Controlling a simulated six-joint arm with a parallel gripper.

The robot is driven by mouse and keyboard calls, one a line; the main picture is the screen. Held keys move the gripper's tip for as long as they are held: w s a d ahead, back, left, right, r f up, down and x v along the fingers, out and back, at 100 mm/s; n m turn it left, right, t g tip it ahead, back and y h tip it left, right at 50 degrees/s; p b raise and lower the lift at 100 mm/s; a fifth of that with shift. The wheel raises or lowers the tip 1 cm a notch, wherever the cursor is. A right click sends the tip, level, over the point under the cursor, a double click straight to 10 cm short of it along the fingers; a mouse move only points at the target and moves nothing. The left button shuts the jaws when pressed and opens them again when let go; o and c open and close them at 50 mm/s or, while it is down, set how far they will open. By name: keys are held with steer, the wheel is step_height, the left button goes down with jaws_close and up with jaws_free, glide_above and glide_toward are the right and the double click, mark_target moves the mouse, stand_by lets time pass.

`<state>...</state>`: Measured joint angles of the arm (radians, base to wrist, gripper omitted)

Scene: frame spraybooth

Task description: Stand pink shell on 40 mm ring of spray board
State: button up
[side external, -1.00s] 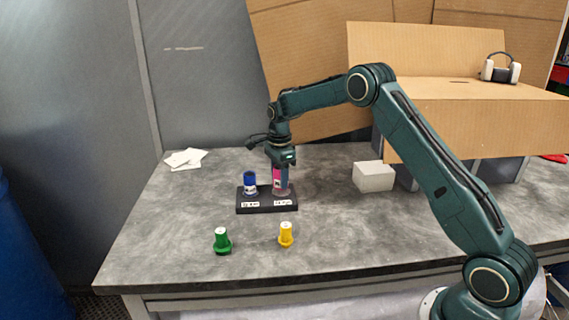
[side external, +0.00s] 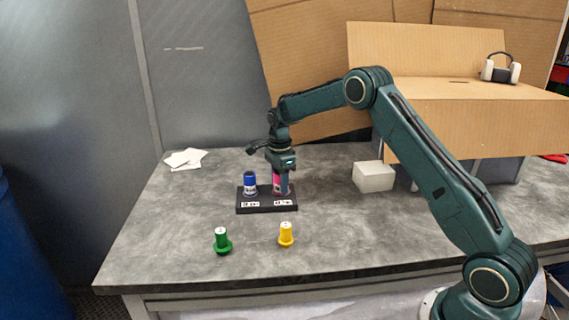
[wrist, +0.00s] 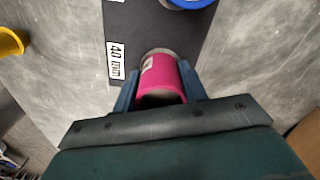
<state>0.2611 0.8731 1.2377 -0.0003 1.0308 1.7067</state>
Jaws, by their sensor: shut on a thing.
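The pink shell (side external: 278,182) is upright between the fingers of my gripper (side external: 281,187), at the right place of the black spray board (side external: 267,207). In the wrist view, the pink shell (wrist: 161,84) sits between both blue fingers of my gripper (wrist: 160,90). A label reading 40 mm (wrist: 116,58) lies beside it on the board. A grey round edge shows just past the shell's far end. The fingers partly hide the shell's base, so I cannot tell whether it rests fully on the ring.
A blue shell (side external: 250,182) stands at the board's left place. A green piece (side external: 222,240) and a yellow piece (side external: 286,234) stand in front of the board. A white block (side external: 373,176) is to the right, and white sheets (side external: 186,159) lie at the back left.

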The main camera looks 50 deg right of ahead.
steer(key=o, duration=1.1)
step_height(320, 180, up, 14)
steer(key=shift+f, duration=0.1)
stand_by(0.6)
